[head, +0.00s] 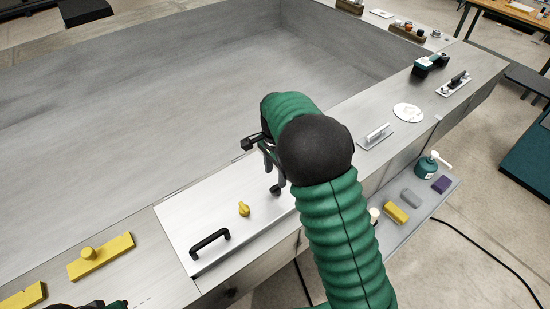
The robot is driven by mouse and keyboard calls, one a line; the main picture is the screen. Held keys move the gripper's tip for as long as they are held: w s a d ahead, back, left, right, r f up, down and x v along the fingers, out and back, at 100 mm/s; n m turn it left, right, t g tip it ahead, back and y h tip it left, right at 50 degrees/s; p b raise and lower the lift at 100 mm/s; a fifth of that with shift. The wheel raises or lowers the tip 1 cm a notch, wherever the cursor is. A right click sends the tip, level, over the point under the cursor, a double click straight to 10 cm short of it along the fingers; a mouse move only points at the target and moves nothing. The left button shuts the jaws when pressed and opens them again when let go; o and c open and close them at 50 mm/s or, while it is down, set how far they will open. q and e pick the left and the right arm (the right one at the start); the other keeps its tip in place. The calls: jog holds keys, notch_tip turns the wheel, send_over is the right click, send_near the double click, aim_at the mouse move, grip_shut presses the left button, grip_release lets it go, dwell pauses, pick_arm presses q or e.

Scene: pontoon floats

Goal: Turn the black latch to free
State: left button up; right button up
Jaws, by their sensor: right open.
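A pale panel (180,215) on the near ledge carries a black bar handle (210,241) and a yellow turn-knob (243,209). A small black piece, which looks like the black latch (278,188), shows right of the yellow knob; its turned position is unclear. My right gripper (258,151) is open above the panel, pointing down, with a finger just above the black piece. I cannot tell whether they touch. My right wrist and arm hide part of the panel's right side. A bit of my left gripper (92,304) shows at the bottom left edge, mostly cut off.
Yellow blocks (100,258) lie on the ledge at left. To the right are a white-handled plate (376,136), a white disc (408,113) and a black-handled plate (454,84). A lower shelf holds a green pump bottle (428,167) and small blocks (396,212). The large grey basin (140,110) is empty.

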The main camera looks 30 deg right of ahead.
aim_at(275, 186)
pick_arm(q)
jog(key=shift+s+b+x, duration=0.2)
jog(key=shift+b+x, duration=0.5)
jog(key=shift+x, duration=0.25)
pick_arm(e)
notch_tip(275, 186, up, 10)
jog(key=shift+r, duration=0.2)
pick_arm(q)
jog(key=shift+s, duration=0.1)
